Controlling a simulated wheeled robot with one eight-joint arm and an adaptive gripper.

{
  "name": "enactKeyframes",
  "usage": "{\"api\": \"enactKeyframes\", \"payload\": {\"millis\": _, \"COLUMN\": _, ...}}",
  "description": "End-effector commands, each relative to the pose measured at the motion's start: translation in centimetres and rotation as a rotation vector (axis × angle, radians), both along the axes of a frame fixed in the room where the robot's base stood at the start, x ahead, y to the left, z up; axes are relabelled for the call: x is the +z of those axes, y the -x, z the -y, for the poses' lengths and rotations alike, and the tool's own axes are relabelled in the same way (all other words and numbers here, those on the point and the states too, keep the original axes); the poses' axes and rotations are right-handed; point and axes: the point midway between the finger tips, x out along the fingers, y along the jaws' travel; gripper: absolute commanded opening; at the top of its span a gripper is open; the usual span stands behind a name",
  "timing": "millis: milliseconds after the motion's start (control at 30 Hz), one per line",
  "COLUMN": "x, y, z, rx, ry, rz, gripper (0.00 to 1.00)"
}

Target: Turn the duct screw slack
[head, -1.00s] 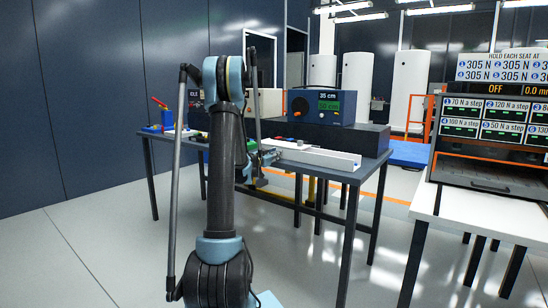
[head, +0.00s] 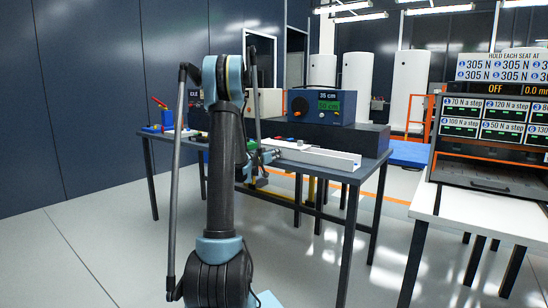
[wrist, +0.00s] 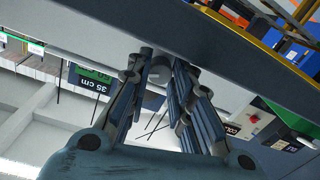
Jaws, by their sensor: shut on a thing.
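My gripper (wrist: 158,72) is shut on a small pale grey round piece (wrist: 157,75), seemingly the duct screw, between its fingertips in the wrist view. The fingers hide most of it, so its slot or thread cannot be seen. In the head view my gripper (head: 268,156) is small, at the near edge of the dark table, next to a long white channel (head: 315,156), possibly the duct. The screw is too small to make out there.
A blue holder with a red handle (head: 160,104) is at the table's left end. A white-topped bench (head: 480,212) stands at right.

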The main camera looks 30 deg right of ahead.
Motion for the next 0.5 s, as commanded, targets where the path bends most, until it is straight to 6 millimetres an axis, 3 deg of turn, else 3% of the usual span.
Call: {"api": "enactKeyframes", "payload": {"millis": 500, "x": 0.05, "y": -0.34, "z": -0.15, "rx": 0.007, "ry": 0.054, "rz": -0.129, "gripper": 0.0}}
